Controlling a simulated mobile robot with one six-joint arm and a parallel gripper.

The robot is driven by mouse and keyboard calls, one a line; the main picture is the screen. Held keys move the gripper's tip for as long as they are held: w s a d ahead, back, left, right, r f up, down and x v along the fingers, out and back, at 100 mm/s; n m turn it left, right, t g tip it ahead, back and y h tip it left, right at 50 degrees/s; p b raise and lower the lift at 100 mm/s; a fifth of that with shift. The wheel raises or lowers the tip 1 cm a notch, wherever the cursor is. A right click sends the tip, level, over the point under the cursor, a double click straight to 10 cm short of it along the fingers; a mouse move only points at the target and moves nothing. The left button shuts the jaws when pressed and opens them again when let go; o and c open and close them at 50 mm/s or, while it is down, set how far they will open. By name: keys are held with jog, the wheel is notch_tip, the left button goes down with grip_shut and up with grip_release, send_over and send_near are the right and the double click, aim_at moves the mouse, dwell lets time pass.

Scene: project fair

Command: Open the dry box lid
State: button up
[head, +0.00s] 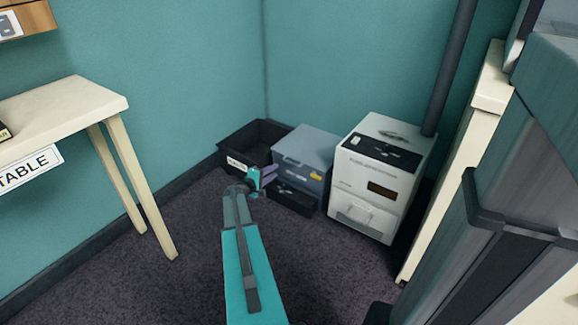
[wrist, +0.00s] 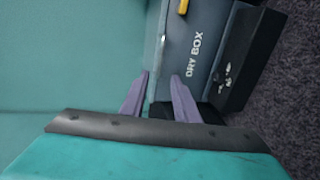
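The dry box (head: 302,150) is a blue-grey box with a lid and a yellow latch (head: 316,175) on its front. It stands on the floor in the corner, and its lid looks shut. In the wrist view its front (wrist: 198,30) reads "DRY BOX", and the yellow latch (wrist: 183,6) is at the top edge. My gripper (head: 267,174) is at the left front of the box. In the wrist view my gripper (wrist: 160,75) has its two purple fingers apart, with a pale edge near the box between them. I cannot tell if they touch it.
A black open bin (head: 232,148) stands left of the dry box, and a white machine (head: 375,205) stands close on its right. A low black box (head: 292,198) sits in front. A cream table (head: 75,98) is at left. The carpet (head: 190,275) is clear at left front.

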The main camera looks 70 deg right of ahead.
aim_at(289, 162)
jog(key=shift+d, duration=0.1)
jog(key=shift+b+x, duration=1.75)
jog(key=shift+x, duration=5.05)
jog(key=shift+c, duration=0.3)
grip_shut()
